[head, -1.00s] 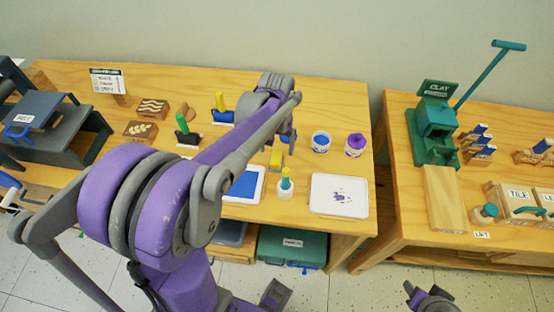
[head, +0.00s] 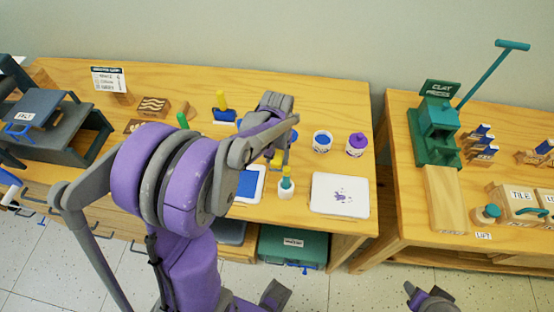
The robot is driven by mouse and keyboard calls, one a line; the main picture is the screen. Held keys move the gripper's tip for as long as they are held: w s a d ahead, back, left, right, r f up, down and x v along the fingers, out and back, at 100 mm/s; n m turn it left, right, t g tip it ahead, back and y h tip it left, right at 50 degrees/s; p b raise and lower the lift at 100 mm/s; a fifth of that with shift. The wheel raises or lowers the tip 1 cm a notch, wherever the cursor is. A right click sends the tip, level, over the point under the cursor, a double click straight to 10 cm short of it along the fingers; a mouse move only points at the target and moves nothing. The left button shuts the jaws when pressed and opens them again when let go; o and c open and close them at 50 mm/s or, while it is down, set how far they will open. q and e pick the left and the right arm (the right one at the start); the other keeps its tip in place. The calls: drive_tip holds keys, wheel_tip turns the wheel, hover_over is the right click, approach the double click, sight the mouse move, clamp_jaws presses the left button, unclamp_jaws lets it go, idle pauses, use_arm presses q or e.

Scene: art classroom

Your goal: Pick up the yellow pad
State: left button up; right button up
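A small yellow block (head: 277,161), which looks like the yellow pad, is on the wooden table behind a teal-topped white bottle (head: 286,184). My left gripper (head: 281,158) points down at the yellow block, with its fingers around or right beside it. The fingers and wrist partly hide the block, so I cannot tell whether they are closed on it. My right gripper (head: 424,292) is at the bottom edge, low over the floor, with its tips apart and nothing seen between them.
A blue pad (head: 248,184) in a white tray and a white tray (head: 340,194) with purple marks lie near the front edge. Blue (head: 322,141) and purple (head: 356,145) jars stand to the right. A yellow-handled tool (head: 222,105) stands behind. A second table (head: 410,190) is at right.

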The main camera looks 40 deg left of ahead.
sight(277, 156)
use_arm(q)
clamp_jaws()
wheel_tip(277, 156, up, 10)
drive_tip(key=shift+r+p, duration=0.1)
drive_tip(key=shift+p, duration=0.3)
